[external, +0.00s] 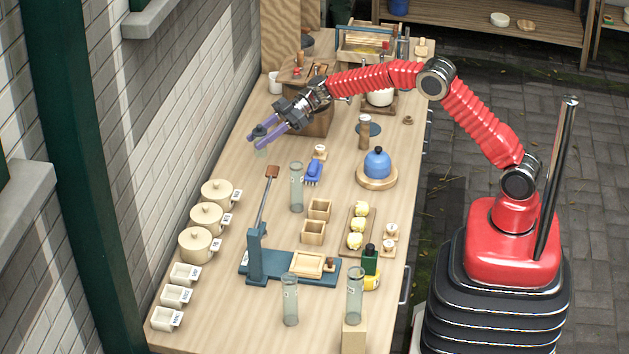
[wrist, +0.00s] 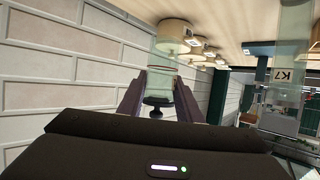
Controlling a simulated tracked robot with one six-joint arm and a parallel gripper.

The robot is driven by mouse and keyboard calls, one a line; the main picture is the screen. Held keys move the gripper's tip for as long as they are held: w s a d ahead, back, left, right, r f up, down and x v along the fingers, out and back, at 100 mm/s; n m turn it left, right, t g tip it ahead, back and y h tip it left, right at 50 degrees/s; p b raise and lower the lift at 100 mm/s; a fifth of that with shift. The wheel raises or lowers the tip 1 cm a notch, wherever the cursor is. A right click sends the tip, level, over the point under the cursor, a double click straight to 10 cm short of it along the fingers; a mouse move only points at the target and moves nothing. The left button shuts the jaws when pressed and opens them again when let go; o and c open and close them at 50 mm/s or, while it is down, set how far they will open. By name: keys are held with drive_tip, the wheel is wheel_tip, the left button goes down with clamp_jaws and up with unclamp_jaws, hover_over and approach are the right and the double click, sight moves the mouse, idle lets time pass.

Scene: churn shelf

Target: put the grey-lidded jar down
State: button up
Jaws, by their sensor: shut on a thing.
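The grey-lidded jar (external: 260,151) is a small clear glass jar with a dark grey lid. It is at the far-left side of the wooden bench (external: 215,290), near the wall. My gripper (external: 256,139) is shut on it, with its two purple fingers on either side near the lid. In the wrist view, the jar (wrist: 161,84) shows between the fingers, its dark knobbed lid towards the camera. The fingers partly hide it. I cannot tell whether its base touches the bench.
Lidded pots (external: 207,217) and small labelled boxes (external: 175,295) line the left edge. A tall glass tube (external: 296,187) and a blue brush (external: 313,173) stand and lie to the right. A wooden block (external: 317,120) is behind. Bare bench lies between jar and pots.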

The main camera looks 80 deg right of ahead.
sight(261, 154)
drive_tip(key=shift+f, duration=3.05)
drive_tip(key=shift+f, duration=0.1)
drive_tip(key=shift+f, duration=1.8)
drive_tip(key=o, duration=1.1)
drive_tip(key=shift+f, duration=0.1)
drive_tip(key=v, duration=1.2)
